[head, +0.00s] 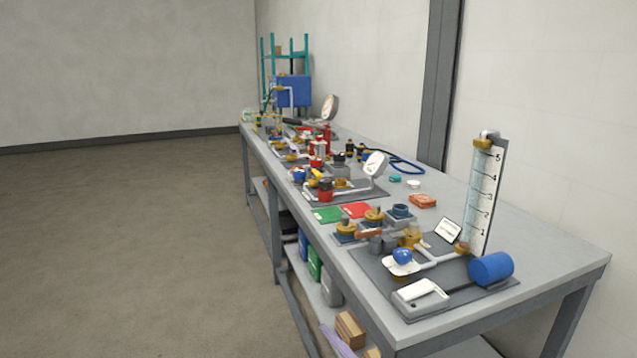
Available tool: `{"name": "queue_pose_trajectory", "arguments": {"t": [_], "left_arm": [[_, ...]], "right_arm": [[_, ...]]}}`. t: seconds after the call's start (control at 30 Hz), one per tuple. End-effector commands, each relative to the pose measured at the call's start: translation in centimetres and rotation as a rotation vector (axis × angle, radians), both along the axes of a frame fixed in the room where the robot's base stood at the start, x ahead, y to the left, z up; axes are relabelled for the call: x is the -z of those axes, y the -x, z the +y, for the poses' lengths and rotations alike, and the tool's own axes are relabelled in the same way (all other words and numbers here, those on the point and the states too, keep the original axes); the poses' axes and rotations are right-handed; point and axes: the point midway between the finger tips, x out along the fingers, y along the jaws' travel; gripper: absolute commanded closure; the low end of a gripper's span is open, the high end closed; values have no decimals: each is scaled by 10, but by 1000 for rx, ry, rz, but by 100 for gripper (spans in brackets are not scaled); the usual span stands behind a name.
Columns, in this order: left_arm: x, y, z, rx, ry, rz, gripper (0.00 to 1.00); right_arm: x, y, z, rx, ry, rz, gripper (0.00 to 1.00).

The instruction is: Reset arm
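Neither of my arms nor grippers shows in the head view. A long grey workbench (555,262) runs from the near right away to the far left along the wall. On its near end, a dark base plate (375,268) carries brass fittings and white pipe. A tall clear graduated column (482,195) stands upright there. A blue cylinder (491,268) lies at the plate's right edge. A blue-knobbed valve (402,256) and a white handled block (419,297) sit near the front edge.
White dial gauges (376,163), a blue hose (408,166) and a teal rack (264,65) are farther back. The floor (130,240) left of the bench is clear.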

Motion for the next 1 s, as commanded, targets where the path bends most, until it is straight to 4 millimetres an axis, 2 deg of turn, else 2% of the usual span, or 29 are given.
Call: {"name": "queue_pose_trajectory", "arguments": {"t": [0.03,0.13,0.2,0.3,0.43,0.5,0.63,0.73,1.0], "left_arm": [[0,0,0,0,0,0,69],[0,0,0,1,1,0,69],[0,0,0,1,1,0,69],[0,0,0,1,1,0,69],[0,0,0,1,1,0,69],[0,0,0,1,1,0,69],[0,0,0,1,1,0,69],[0,0,0,1,1,-1,69],[0,-1,0,0,0,-2,69]], "right_arm": [[35,9,-24,80,-26,136,20],[96,30,-67,212,-57,373,20],[136,54,-93,289,-70,530,20],[187,97,-126,382,-77,740,20],[234,155,-156,466,-80,961,20],[249,180,-166,494,-79,1046,20],[264,208,-176,523,-76,1137,20],[267,215,-179,531,-76,1160,20],[267,215,-179,530,-76,1160,20]]}}
